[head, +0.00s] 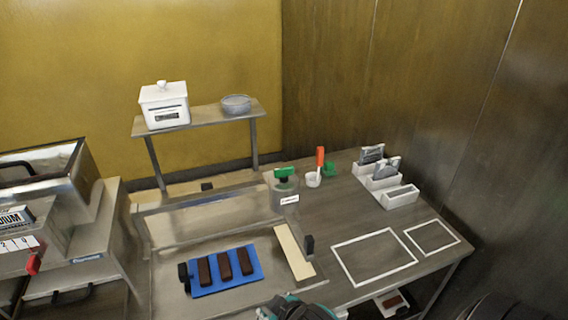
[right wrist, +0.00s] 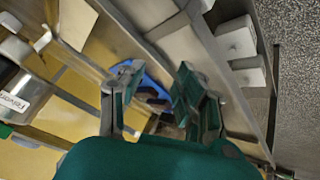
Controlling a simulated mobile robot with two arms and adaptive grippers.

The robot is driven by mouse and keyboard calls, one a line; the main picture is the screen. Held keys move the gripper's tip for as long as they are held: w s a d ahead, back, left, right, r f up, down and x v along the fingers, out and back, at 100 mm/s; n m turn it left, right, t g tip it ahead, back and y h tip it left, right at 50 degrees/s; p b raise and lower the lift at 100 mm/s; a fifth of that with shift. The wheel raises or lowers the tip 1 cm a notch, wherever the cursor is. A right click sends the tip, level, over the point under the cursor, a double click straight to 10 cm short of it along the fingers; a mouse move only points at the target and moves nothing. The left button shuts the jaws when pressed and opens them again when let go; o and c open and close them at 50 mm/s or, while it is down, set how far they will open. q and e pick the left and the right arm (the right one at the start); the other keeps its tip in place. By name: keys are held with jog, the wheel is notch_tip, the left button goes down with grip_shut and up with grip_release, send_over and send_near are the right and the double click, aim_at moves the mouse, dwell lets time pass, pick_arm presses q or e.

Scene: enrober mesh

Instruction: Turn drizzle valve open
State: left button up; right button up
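A green handle (head: 284,173) sits on top of a clear round pot (head: 284,190) at the back of the bench; it looks like the drizzle valve, though I cannot tell its setting. A small white label (head: 290,200) is at the pot's front. Part of my teal right gripper (head: 295,309) shows at the bottom edge of the head view, well in front of the pot. In the right wrist view my right gripper (right wrist: 157,88) has its two fingers apart, with nothing visibly held. The left gripper is not in view.
A blue mat (head: 257,274) with three dark brown bars (head: 225,266) lies on the front tray. An orange-handled tool (head: 320,158) stands in a white cup (head: 313,180) right of the pot. White bins (head: 400,196) stand further right. A shelf (head: 200,119) rises behind.

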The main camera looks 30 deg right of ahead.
jog(key=w+a+r+n+t+y, duration=0.2)
jog(key=w+a+r+n+t, duration=0.25)
jog(key=w+r, duration=0.4)
jog(key=w+a+r+n+t+y, duration=0.1)
jog(key=w+a+r+n+t, duration=0.3)
jog(key=w+r, duration=0.5)
jog(key=w+a+r+n+g+y, duration=0.1)
jog(key=w+a+r+n+y, duration=0.2)
jog(key=a+r+n+y, duration=0.55)
jog(key=w+a+r+n+g+y, duration=0.25)
jog(key=n+y, duration=0.35)
jog(key=n, duration=0.7)
notch_tip(320, 180, up, 7)
jog(key=n+g+h, duration=1.3)
jog(key=n+h, duration=0.4)
send_over(284, 174)
jog(key=f+p, duration=0.1)
jog(key=f, duration=0.4)
jog(key=f+p, duration=0.1)
jog(key=f, duration=0.5)
jog(key=f+p, duration=0.1)
jog(key=f, duration=0.5)
jog(key=shift+w+d+f+p, duration=0.15)
jog(key=shift+w+d+p, duration=0.05)
jog(key=shift+w+p, duration=0.1)
